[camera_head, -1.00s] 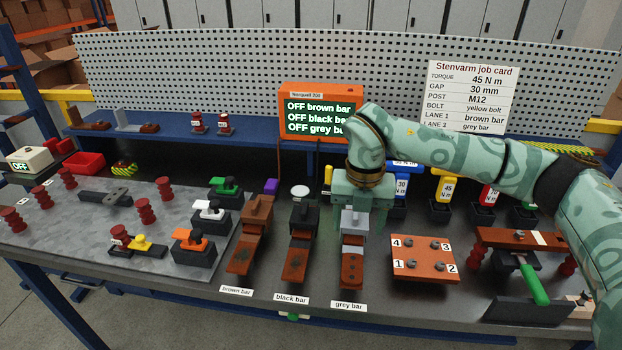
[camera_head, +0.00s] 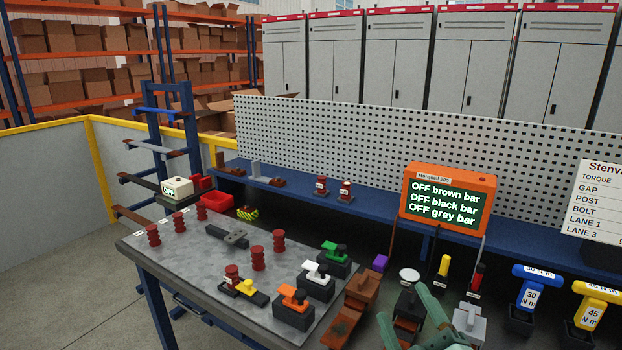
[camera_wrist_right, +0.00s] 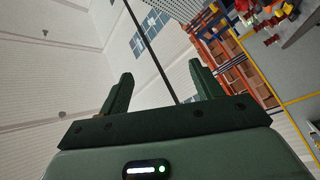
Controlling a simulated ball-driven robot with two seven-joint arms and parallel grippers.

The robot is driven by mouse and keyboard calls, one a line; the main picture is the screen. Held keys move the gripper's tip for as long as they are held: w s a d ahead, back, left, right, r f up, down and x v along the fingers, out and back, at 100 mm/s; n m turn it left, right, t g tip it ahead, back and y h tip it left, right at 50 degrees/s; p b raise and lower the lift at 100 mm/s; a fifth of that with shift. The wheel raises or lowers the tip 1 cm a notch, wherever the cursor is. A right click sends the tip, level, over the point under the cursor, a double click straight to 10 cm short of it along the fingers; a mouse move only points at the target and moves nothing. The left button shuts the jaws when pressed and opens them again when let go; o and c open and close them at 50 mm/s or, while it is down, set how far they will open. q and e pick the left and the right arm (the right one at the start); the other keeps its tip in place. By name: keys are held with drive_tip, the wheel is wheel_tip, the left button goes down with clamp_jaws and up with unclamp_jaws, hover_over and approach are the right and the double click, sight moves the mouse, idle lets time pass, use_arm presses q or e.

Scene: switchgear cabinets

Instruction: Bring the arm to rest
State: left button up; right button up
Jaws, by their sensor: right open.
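My right gripper (camera_head: 406,306) shows at the bottom edge of the head view, its two green fingers pointing up in front of the black bar's clamp. In the right wrist view the gripper (camera_wrist_right: 163,88) is open, with nothing between its fingers. That view looks past the fingers at a pale wall, windows and orange racking. The rest of the right arm is out of the head view. My left gripper is in neither view.
The bench (camera_head: 200,258) carries red insulators, coloured clamps and the brown bar (camera_head: 343,326). The orange monitor (camera_head: 449,200) reads OFF for the brown, black and grey bars. Blue (camera_head: 537,273) and yellow (camera_head: 596,292) torque tools stand at the right. A perforated panel (camera_head: 330,140) stands behind.

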drive_tip(key=s+d+f+m+g+h, duration=0.35)
drive_tip(key=s+d+f+g, duration=0.45)
drive_tip(key=f, duration=0.3)
drive_tip(key=s+d+f+m+g+h, duration=0.2)
drive_tip(key=s+d+f+g+h, duration=0.4)
drive_tip(key=s+f, duration=0.45)
drive_tip(key=s+a+f+g+y, duration=0.1)
drive_tip(key=s+a+f+y, duration=0.15)
drive_tip(key=f, duration=1.05)
drive_tip(key=s+a+f+g+y, duration=0.1)
drive_tip(key=s+f+y, duration=0.15)
drive_tip(key=f, duration=1.05)
drive_tip(key=s+f+m+g, duration=0.2)
drive_tip(key=s+f+m, duration=0.1)
drive_tip(key=s+f, duration=1)
drive_tip(key=s, duration=0.4)
drive_tip(key=shift+s+f+g+y, duration=0.35)
drive_tip(key=shift+g, duration=0.05)
